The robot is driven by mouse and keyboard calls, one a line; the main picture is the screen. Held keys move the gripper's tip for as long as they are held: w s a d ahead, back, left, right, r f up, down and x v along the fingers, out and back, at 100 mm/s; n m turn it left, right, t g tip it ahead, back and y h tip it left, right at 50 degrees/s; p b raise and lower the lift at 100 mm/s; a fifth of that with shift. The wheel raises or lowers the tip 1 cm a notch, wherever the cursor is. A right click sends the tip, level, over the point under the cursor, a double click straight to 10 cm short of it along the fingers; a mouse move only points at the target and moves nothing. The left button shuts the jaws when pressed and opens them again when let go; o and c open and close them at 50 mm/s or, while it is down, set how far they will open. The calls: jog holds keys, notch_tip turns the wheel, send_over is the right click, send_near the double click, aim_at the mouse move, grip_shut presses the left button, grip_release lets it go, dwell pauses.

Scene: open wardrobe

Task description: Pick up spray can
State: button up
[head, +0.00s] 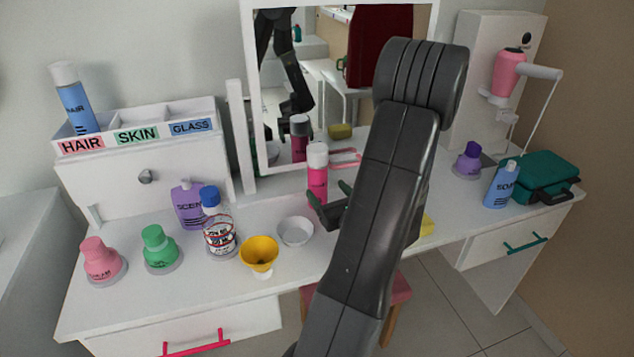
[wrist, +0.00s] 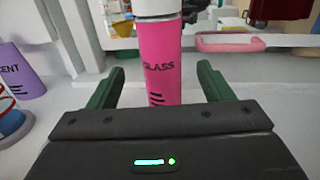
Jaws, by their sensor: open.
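A pink spray can (head: 317,182) with a white cap stands upright on the white table, in front of the mirror. In the wrist view, gaps show between the can and both fingers of my gripper (wrist: 160,74). The can's lower part is hidden behind my gripper.
Left of the can stand a purple bottle (head: 188,206), a blue-capped jar (head: 219,238), a white bowl (head: 295,232) and a yellow cup (head: 259,252). A blue HAIR can (head: 77,106) stands in the labelled organizer (head: 146,170). A teal case (head: 541,176) lies right. The mirror (head: 342,80) is close behind.

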aim_at(321, 184)
jog(key=x, duration=0.3)
jog(key=shift+w+a, duration=0.1)
jog(key=shift+w, duration=0.05)
jog(key=shift+r+p+x, duration=0.15)
jog(key=shift+p+x, duration=0.15)
jog(key=shift+x, duration=1.05)
jog(key=shift+r+p+x, duration=0.15)
jog(key=shift+p+x, duration=0.1)
jog(key=shift+x, duration=1.15)
jog(key=shift+c, duration=0.4)
jog(key=c, duration=1.1)
jog(key=shift+c, duration=0.2)
